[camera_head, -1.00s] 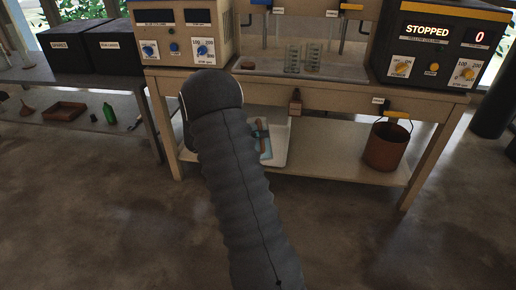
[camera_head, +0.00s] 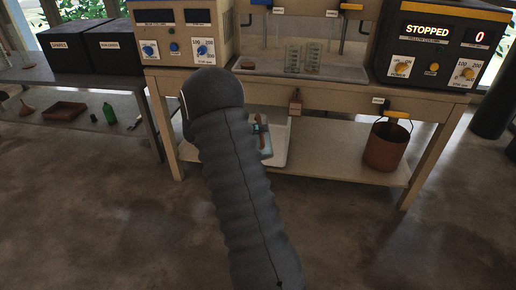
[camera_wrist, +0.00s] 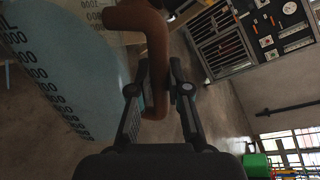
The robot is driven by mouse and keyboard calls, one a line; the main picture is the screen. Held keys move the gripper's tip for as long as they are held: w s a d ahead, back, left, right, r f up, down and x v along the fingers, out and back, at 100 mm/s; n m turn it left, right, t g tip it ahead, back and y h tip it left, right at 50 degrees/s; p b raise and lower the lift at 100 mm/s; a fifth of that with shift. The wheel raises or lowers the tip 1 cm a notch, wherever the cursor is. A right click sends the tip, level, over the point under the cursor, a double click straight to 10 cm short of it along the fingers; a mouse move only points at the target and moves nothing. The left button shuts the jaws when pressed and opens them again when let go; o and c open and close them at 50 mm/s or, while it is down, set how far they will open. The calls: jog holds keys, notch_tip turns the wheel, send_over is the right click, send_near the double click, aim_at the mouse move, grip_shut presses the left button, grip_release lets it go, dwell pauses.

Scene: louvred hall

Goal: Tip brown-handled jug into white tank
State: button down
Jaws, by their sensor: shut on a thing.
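The clear jug (camera_wrist: 60,60) fills the left of the wrist view, with dark printed graduations and a bluish tint. Its brown handle (camera_wrist: 155,60) lies between the fingers of my gripper (camera_wrist: 160,95), which is shut on it. In the head view my arm hides most of the gripper and jug; a bit of the brown handle (camera_head: 257,130) shows beside the arm. The white tank (camera_head: 281,152) is on the lower shelf, partly behind the arm and jug. The jug overlaps the tank in this view. I cannot tell its exact tilt or whether liquid is leaving it.
The wooden bench (camera_head: 340,110) has control boxes on top and a lower shelf (camera_head: 335,158). A rust-brown bucket (camera_head: 385,146) stands at the shelf's right, under a yellow-handled tap (camera_head: 397,114). A small tag (camera_head: 295,103) hangs at the bench front. A side table (camera_head: 100,75) with black boxes is at left.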

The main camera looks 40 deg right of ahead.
aim_at(258, 122)
jog(key=shift+w+r, duration=0.1)
jog(key=shift+r, duration=0.05)
jog(key=shift+w+d+r+n, duration=0.15)
jog(key=shift+w+r+n, duration=0.2)
jog(key=shift+r, duration=0.25)
dwell(0.6)
jog(key=shift+w+d+r+n+g+y, duration=0.15)
jog(key=shift+w+r+n+g+y, duration=0.15)
jog(key=shift+r, duration=0.25)
dwell(0.4)
jog(key=shift+w+d+r+n, duration=0.2)
jog(key=shift+w+r+n, duration=0.15)
jog(key=shift+r, duration=0.15)
dwell(0.4)
jog(key=shift+w+d+r+n+g, duration=0.2)
jog(key=shift+w+r+n+g, duration=0.1)
jog(key=shift+w+r+n, duration=0.15)
dwell(0.4)
